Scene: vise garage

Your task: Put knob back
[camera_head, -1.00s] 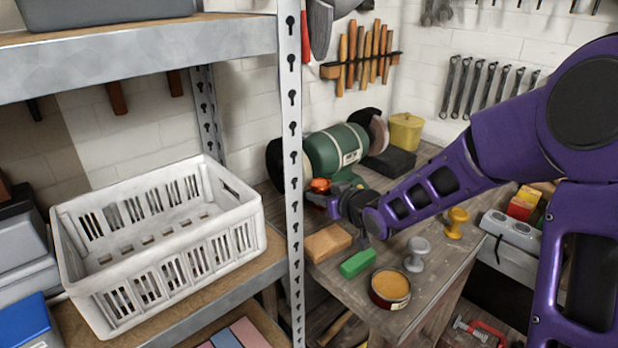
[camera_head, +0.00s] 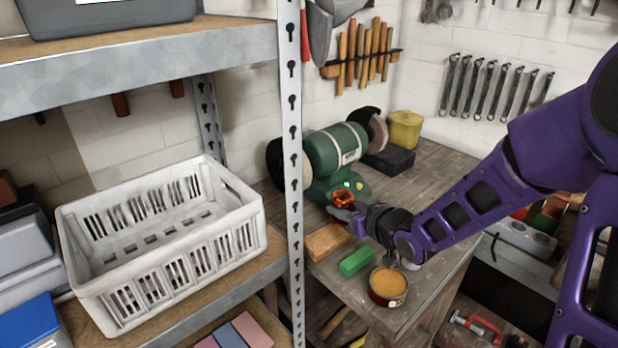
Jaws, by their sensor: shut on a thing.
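A small orange-red knob (camera_head: 343,198) is at the tip of my gripper (camera_head: 345,211), in front of the green bench grinder (camera_head: 336,150). My gripper is shut on it, though the fingers are small and partly hidden. The knob is close to the grinder's base; I cannot tell whether it touches it. Green and white buttons show on the base just above the knob. Most of a grey knob-shaped piece (camera_head: 410,265) is hidden behind my wrist.
On the wooden workbench (camera_head: 440,165) are a brown block (camera_head: 326,241), a green block (camera_head: 356,261) and a round tin (camera_head: 388,286) below my wrist. A yellow container (camera_head: 405,130) stands at the back. A shelf post (camera_head: 292,180) and white crate (camera_head: 160,240) are left.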

